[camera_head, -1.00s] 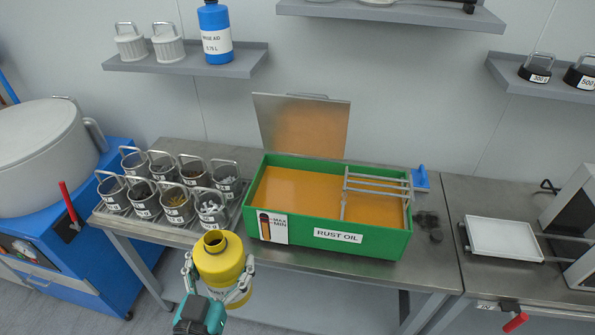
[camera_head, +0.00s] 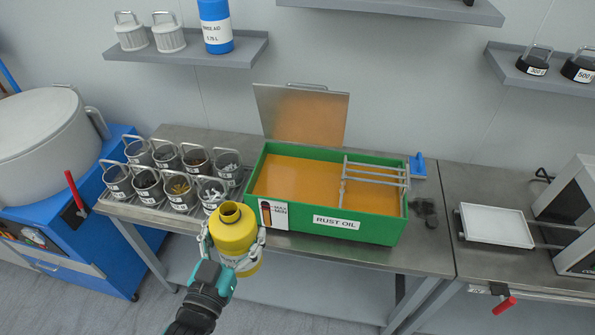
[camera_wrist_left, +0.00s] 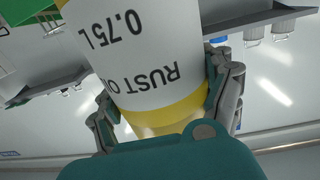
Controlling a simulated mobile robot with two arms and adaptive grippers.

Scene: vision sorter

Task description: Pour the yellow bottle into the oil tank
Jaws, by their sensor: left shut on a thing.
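The yellow bottle (camera_head: 233,229) is uncapped, its dark mouth facing up. My left gripper (camera_head: 233,241) is shut around it and holds it at the table's front edge, in front of the tank's left end. In the left wrist view the bottle (camera_wrist_left: 150,55) shows a white label reading "0.75L" and "RUST O...", between the fingers of my left gripper (camera_wrist_left: 165,100). The oil tank (camera_head: 385,231) is a green box labelled "RUST OIL" with orange oil inside. Its lid (camera_head: 301,115) stands open at the back. My right gripper is not in view.
Several metal cups (camera_head: 180,188) with handles stand in a rack left of the tank. A metal rack (camera_head: 375,170) lies over the tank's right part. A white tray (camera_head: 496,225) is at right. Shelves hang above, one holding a blue bottle (camera_head: 216,28).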

